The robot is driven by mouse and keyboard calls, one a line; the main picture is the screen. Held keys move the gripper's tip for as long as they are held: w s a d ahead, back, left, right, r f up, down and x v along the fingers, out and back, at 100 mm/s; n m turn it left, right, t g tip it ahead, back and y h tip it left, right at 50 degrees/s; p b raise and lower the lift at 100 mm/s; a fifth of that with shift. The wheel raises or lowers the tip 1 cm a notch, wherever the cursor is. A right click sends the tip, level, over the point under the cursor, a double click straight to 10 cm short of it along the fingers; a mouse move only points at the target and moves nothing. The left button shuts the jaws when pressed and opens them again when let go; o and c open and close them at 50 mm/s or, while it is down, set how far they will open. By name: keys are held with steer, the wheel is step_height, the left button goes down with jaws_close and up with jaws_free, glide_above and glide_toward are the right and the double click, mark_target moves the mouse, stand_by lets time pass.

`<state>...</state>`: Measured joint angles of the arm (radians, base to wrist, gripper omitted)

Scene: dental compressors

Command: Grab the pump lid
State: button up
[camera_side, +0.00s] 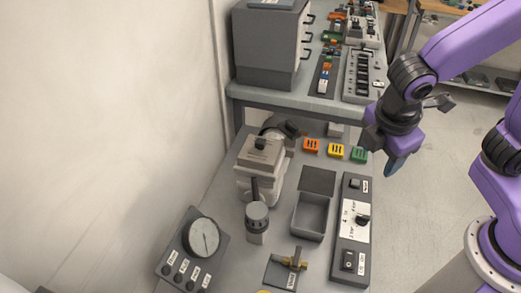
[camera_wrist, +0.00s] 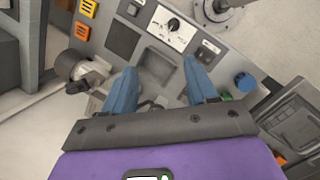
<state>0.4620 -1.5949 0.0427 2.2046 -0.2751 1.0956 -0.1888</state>
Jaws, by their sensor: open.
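The pump (camera_side: 262,185) is a pale grey block standing on the bench in the side view. Its lid (camera_side: 260,152) is a grey plate with a small dark knob, seated on top. My gripper (camera_side: 393,165) is in the air to the right of the pump and well apart from it, fingers pointing down. In the wrist view my gripper (camera_wrist: 160,64) shows two blue fingers spread wide with nothing held between them. A pale rounded part, seemingly of the pump, shows left of the left finger there; the lid is not clear in that view.
Beside the pump stand a grey knobbed cylinder (camera_side: 257,222), a gauge panel (camera_side: 195,248), an open grey box (camera_side: 309,217) and a control panel (camera_side: 353,230). Orange (camera_side: 312,147), yellow (camera_side: 336,152) and green (camera_side: 359,155) blocks lie behind. A cabinet (camera_side: 268,45) stands at the back.

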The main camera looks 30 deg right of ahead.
steer(key=w+a+f+n+t+h, duration=0.25)
steer(key=w+a+n+h, duration=0.2)
steer(key=w+a, duration=0.7)
steer(key=n+t+h, duration=0.2)
steer(key=n+t, duration=0.3)
steer(key=n, duration=0.1)
glide_toward(260, 143)
steer(key=x, duration=0.4)
steer(key=shift+a+f, duration=0.3)
steer(key=shift+d+r+x, duration=0.1)
steer(key=shift+r+x, duration=0.05)
steer(key=shift+x, duration=1.25)
steer(key=shift+d+r+x, duration=0.1)
steer(key=shift+r+x, duration=0.05)
steer(key=shift+x, duration=1.2)
jaws_close()
